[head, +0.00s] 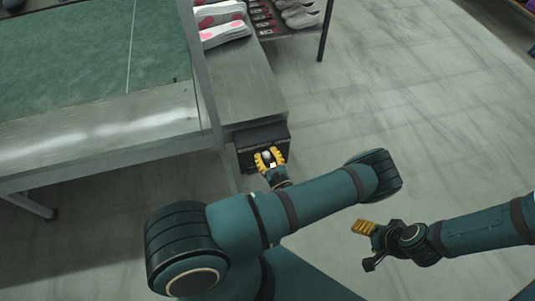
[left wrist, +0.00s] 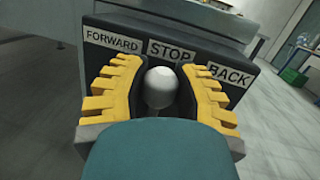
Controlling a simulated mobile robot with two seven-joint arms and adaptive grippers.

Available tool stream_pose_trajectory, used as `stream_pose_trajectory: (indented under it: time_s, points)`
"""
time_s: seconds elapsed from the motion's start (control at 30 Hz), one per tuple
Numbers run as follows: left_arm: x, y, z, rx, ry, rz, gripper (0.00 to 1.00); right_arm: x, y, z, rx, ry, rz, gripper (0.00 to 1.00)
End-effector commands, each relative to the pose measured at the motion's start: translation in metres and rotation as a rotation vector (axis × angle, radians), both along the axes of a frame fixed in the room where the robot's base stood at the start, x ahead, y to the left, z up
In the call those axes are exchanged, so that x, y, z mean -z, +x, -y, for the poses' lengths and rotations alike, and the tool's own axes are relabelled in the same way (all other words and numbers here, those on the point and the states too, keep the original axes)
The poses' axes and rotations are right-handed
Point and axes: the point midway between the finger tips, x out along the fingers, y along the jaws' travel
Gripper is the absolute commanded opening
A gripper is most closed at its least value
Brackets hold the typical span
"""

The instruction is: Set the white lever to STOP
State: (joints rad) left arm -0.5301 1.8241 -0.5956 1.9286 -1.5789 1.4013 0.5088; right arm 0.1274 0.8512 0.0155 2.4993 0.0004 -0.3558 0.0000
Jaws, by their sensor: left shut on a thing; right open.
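The white lever (left wrist: 161,88) has a round knob and stands between the yellow fingers of my left gripper (left wrist: 160,95). It lines up below the STOP label (left wrist: 171,50), with the FORWARD label (left wrist: 112,41) to the left and the BACK label (left wrist: 231,75) to the right. The lower part of the lever is hidden. In the head view the dark control box (head: 248,139) sits at the end of the grey conveyor frame, with my left gripper (head: 269,158) on its lever. My right gripper (head: 366,228) is open and empty above the floor.
A green belt table (head: 70,60) lies at the upper left. A shelf with pale shoes (head: 300,15) and white shoes with pink spots (head: 222,30) is at the top. Open floor (head: 430,110) lies to the right. A green crate (left wrist: 295,72) shows at the right in the left wrist view.

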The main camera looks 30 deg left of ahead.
Motion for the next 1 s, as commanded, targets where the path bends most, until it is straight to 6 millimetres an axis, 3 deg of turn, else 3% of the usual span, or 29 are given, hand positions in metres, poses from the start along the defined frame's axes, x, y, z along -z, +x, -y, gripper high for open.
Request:
stream_pose_trajectory:
  time_s: [0.53,0.57,0.63,1.0]
  points:
    - [0.0024,-0.0014,0.0006,0.002,0.012,-0.025,0.0,0.0004,0.0,0.0,0.0,0.0,0.0,0.62]
    - [0.0024,-0.0014,0.0006,0.001,0.012,-0.026,0.38,0.0004,0.0,0.0,0.0,0.0,0.0,0.62]
    - [0.0022,-0.0013,0.0004,0.001,0.013,-0.024,0.62,0.0004,0.0,0.0,0.0,0.0,0.0,0.62]
    - [0.0014,-0.0024,0.0024,0.001,0.014,-0.023,0.62,0.0003,0.0,-0.0001,0.0,0.0,0.0,0.62]
